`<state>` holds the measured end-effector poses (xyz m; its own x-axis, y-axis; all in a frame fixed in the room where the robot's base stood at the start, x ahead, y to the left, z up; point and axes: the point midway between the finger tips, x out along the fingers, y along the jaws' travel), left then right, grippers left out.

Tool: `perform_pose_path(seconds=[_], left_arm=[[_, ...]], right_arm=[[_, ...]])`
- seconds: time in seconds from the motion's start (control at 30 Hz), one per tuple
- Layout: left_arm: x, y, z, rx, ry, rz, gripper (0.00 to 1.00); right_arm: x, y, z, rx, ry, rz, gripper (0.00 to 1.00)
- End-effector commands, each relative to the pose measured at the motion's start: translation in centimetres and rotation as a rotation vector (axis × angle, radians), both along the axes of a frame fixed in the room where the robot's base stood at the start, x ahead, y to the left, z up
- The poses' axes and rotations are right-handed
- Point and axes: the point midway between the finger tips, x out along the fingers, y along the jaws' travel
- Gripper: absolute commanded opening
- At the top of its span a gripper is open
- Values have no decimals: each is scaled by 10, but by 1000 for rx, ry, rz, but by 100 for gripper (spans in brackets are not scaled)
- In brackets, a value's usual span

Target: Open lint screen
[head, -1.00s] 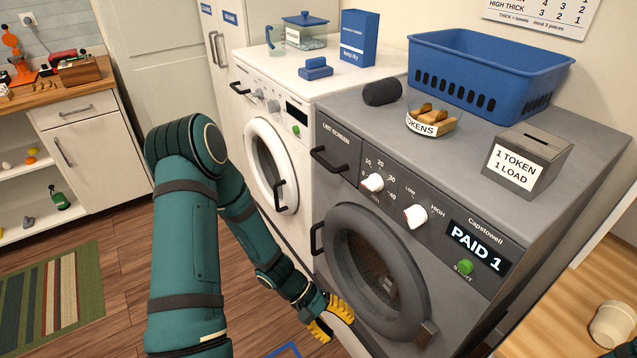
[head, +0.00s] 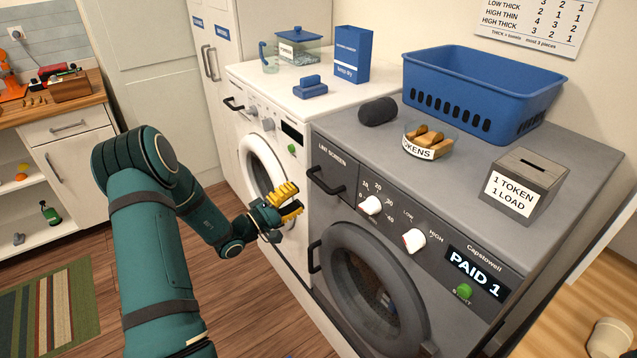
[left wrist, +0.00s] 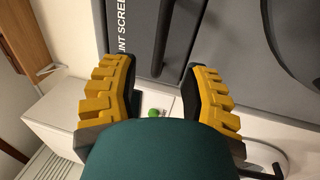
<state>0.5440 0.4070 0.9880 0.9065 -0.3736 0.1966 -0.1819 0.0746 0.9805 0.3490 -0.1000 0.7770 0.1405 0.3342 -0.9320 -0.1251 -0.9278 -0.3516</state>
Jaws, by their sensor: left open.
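The lint screen panel (head: 333,160) is at the upper left front of the grey dryer (head: 455,235). It looks shut, flush with the dryer front, with a dark bar handle (head: 326,182). My left gripper (head: 297,201) is open and empty, left of and slightly below that handle, apart from it. In the left wrist view its two yellow fingers (left wrist: 163,72) are spread and face the panel. The rotated lint screen label (left wrist: 123,40) and a dark handle bar (left wrist: 162,35) show beyond the fingertips. My right gripper is out of view.
The dryer's round door (head: 372,290) is shut, with its own handle below the panel. The display (head: 476,274) reads PAID 1. A blue basket (head: 480,85), token bowl (head: 431,142) and token box (head: 524,184) stand on top. A white machine (head: 262,150) stands to the left.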

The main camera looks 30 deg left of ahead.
Motion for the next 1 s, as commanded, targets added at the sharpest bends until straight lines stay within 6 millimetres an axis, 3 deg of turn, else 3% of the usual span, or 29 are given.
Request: perform_pose_path(seconds=[0.2, 0.4, 0.87, 1.0], left_arm=[[39, -17, 9, 1, -2, -4, 46], [62, -26, 13, 1, 1, -2, 46], [71, -30, 15, 0, 2, -2, 48], [71, -30, 15, 0, 2, -2, 0]], right_arm=[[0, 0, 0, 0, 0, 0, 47], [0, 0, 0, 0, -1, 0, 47], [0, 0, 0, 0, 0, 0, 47], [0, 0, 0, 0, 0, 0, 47]])
